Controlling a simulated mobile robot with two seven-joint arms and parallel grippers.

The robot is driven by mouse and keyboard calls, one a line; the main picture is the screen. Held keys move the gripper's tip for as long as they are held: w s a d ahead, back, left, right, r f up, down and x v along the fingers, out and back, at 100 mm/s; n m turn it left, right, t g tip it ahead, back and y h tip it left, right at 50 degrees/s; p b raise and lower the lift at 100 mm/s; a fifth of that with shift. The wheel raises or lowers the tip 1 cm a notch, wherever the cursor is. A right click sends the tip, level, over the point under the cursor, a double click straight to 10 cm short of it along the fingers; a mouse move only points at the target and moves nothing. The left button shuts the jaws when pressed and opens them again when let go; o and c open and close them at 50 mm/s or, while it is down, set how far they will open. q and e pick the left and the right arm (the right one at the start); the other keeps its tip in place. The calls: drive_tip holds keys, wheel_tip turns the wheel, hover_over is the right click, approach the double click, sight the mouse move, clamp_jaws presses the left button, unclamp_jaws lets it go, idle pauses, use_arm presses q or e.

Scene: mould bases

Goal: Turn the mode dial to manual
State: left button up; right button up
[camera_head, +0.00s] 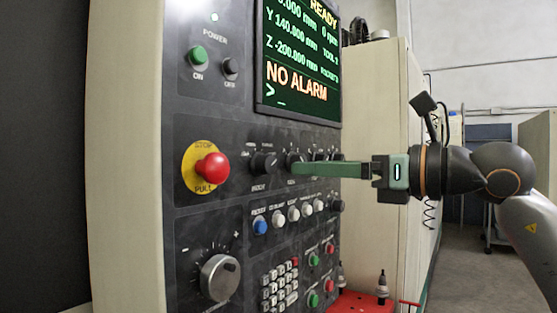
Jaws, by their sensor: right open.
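The control panel (222,118) carries a row of black rotary dials at mid height. One black dial (263,163) shows fully, with small labels around it that are too small to read surely. A second black dial (294,158) to its right is partly hidden behind my right gripper's fingertips. Which one is the mode dial I cannot tell. My right gripper (299,166) reaches in from the right with its green fingers level and open, the tips at the second dial. Whether they touch it I cannot tell. My left gripper is out of view.
A red stop button (212,167) on a yellow disc and a large silver knob (219,278) are on the panel's left. A row of push buttons (278,218) runs below the fingers. The screen (300,60) reads NO ALARM. A red surface with fittings (357,303) is at lower right.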

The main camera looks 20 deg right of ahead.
sight(272, 166)
drive_tip(key=p+x, duration=0.1)
drive_tip(key=x, duration=0.5)
drive_tip(key=shift+w+a+r+p, duration=0.1)
drive_tip(key=shift+p, duration=0.25)
drive_tip(key=shift+w+a, duration=0.4)
drive_tip(key=shift+w, duration=0.15)
drive_tip(key=shift+c, duration=0.3)
clamp_jaws()
